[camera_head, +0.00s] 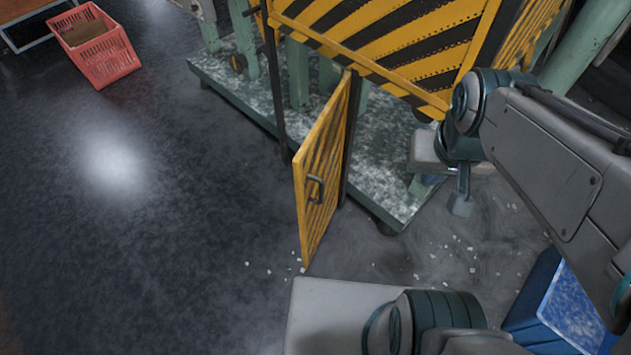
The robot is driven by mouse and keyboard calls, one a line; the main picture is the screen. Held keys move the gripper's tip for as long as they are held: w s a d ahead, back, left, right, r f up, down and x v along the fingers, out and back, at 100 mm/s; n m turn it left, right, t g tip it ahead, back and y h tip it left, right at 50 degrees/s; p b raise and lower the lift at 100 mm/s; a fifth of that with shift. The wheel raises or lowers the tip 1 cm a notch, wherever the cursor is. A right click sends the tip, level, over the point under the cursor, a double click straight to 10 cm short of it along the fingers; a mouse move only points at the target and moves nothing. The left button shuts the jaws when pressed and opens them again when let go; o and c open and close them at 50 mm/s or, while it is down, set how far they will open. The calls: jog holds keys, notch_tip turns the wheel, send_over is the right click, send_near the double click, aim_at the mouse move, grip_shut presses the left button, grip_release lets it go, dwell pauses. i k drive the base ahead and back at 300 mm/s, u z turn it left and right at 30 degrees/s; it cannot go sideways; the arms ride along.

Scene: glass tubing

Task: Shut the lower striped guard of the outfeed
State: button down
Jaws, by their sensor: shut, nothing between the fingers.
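The lower striped guard (322,180) is a small yellow and black door with a dark handle (316,190) on its face. It stands ajar, swung out from a dark post at its right edge, with its free edge toward me over the floor. The outfeed's large striped upper panels (400,40) are above it. The gap beside the door shows green legs and a speckled base (250,95). My gripper (461,206) hangs to the right of the door, clear of it, small in view and apparently shut and empty.
Small pale shards (300,268) lie scattered on the dark floor. A blue bin (535,300) stands at lower right, near my arm. A red crate (95,45) sits at upper left beside a table (30,20). The floor left of the door is open.

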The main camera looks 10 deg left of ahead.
aim_at(323, 156)
jog(key=k, duration=0.65)
jog(key=u, duration=1.05)
jog(key=i, duration=0.5)
jog(key=u, duration=0.05)
